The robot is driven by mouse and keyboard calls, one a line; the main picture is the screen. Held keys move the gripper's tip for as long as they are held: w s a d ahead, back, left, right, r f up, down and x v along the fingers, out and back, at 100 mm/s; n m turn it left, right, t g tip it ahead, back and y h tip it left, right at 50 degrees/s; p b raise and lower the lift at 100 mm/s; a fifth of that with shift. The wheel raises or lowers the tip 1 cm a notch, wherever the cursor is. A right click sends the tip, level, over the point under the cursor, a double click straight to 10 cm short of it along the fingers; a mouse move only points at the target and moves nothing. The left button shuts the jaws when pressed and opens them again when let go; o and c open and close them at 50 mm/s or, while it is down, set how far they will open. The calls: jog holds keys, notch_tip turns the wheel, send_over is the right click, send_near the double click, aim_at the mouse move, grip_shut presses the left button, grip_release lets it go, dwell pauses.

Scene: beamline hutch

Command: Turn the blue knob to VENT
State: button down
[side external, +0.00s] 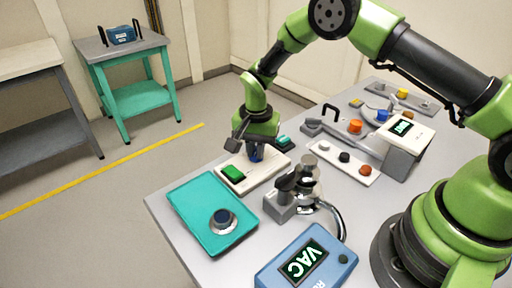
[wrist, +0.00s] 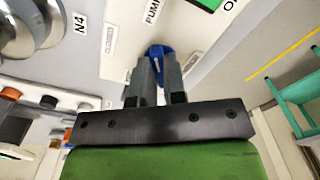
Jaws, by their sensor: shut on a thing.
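The blue knob (wrist: 157,51) sits on a white panel (wrist: 125,52), between my gripper's two fingertips in the wrist view. My gripper (wrist: 156,68) is shut on it. In the side view my gripper (side external: 256,146) points down over the white panel (side external: 262,181), and a bit of the blue knob (side external: 256,155) shows under it. A PUMP label (wrist: 152,10) is on the panel beyond the knob. Other small labels lie beside the knob, too small or angled to read. I cannot make out a VENT mark or the knob's pointer.
A green-lit display (side external: 232,173) is on the same panel. A teal box (side external: 190,205) with a dark round dial (side external: 222,219) stands in front. A metal valve fitting (side external: 300,190) and a blue VAC readout box (side external: 285,258) are close by. A row of small knobs (side external: 344,157) lies behind.

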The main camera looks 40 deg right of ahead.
jog(key=n, duration=0.5)
jog(key=shift+n, duration=0.4)
jog(key=n, duration=1.1)
jog(key=shift+n, duration=0.4)
jog(key=n, duration=0.5)
jog(key=shift+d, duration=0.1)
jog(key=shift+n, duration=0.4)
jog(key=c, duration=1.2)
grip_release()
jog(key=shift+r, duration=0.1)
